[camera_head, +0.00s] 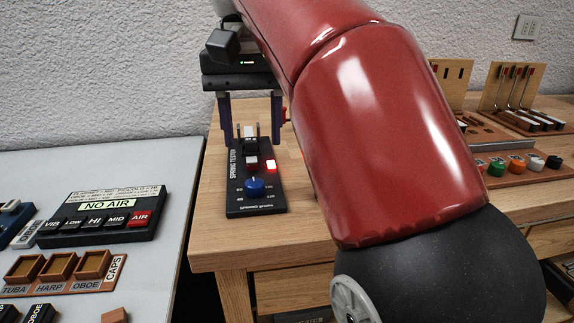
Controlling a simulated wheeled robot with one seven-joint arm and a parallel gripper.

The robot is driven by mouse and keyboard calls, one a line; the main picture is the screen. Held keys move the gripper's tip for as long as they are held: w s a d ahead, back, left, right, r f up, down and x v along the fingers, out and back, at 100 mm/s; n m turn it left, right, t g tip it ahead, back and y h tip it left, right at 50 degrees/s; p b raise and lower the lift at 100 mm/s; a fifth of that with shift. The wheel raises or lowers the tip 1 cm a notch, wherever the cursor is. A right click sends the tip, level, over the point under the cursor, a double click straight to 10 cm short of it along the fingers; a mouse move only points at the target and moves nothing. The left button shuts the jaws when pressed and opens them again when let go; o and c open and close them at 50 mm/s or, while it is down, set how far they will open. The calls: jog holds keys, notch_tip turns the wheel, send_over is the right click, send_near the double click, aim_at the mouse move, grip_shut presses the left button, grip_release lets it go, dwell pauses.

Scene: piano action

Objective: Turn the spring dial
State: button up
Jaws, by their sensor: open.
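The spring tester (239,201) is a black panel on the front left of the wooden table. Its blue round dial (255,186) sits near the panel's front end, with small scale marks around it. A small black and white part with red stands at the panel's back. My gripper (251,143) points down at the back of the tester, its fingers open and wide apart on either side. It is behind the dial and apart from it. My red arm hides the table to the right.
The wooden table (216,250) has bare room in front of the tester. At left, a grey table (150,160) bears a "NO AIR" button box (105,212) and a caps tray (101,281).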

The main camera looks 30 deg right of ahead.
aim_at(254, 182)
jog(key=shift+f, duration=0.25)
notch_tip(254, 182, down, 7)
jog(key=b, duration=0.3)
jog(key=shift+a+f, duration=0.15)
jog(key=shift+f, duration=0.05)
jog(key=c, duration=1)
jog(key=shift+r+m+p, duration=0.2)
jog(key=shift+m+p, duration=0.15)
jog(key=shift+m, duration=0.15)
jog(key=shift+m+p, duration=0.5)
jog(key=shift+m, duration=0.1)
jog(key=shift+f, duration=0.2)
